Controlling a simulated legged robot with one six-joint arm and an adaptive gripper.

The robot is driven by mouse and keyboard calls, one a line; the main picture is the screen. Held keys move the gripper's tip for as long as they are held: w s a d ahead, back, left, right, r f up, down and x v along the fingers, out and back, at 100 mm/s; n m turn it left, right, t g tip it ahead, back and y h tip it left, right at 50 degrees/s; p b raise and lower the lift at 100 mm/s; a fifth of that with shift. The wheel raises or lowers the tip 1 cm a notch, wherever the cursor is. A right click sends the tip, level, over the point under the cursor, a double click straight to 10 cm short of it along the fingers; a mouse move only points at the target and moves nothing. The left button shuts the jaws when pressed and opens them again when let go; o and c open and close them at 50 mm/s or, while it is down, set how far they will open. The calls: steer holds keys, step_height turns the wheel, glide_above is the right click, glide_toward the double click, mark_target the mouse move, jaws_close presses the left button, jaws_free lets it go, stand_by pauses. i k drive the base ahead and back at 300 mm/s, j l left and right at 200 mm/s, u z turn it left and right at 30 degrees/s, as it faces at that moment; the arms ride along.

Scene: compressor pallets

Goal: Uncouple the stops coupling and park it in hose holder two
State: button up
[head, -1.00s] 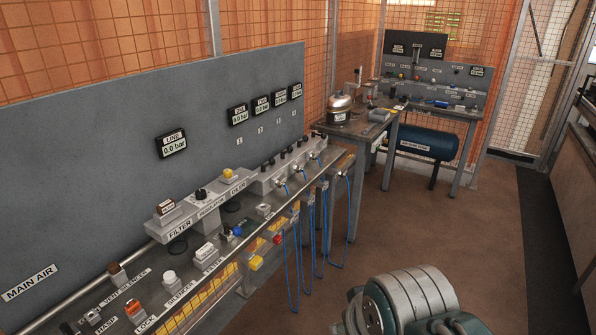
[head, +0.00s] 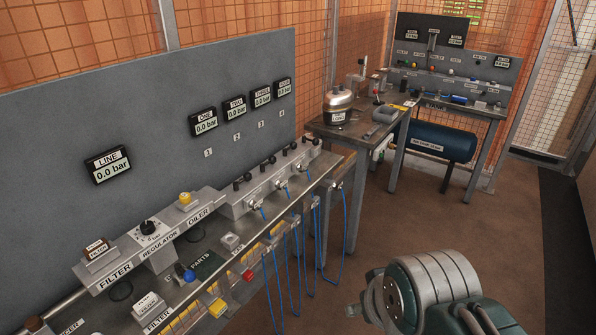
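Several blue hoses (head: 298,255) hang in loops in front of the bench in the head view. Their small metal couplings sit along the front of a grey manifold (head: 268,180), one nearer coupling (head: 256,206) and one farther along (head: 283,188). Another hose end (head: 338,186) is at the bench's far right corner. I cannot tell which is the stops coupling. Hose holder two is not identifiable; small fittings under the bench edge are too small to read.
Gauges on the grey panel (head: 150,130) include LINE (head: 108,164), reading 0.0 bar. The filter, regulator and oiler row (head: 150,238) stands on the bench. A blue tank (head: 432,142) is behind. The brown floor at right is clear.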

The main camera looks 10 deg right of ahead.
mark_target(281, 185)
steer(key=i+l+z, duration=0.1)
steer(key=i+l, duration=1.05)
steer(key=i, duration=0.15)
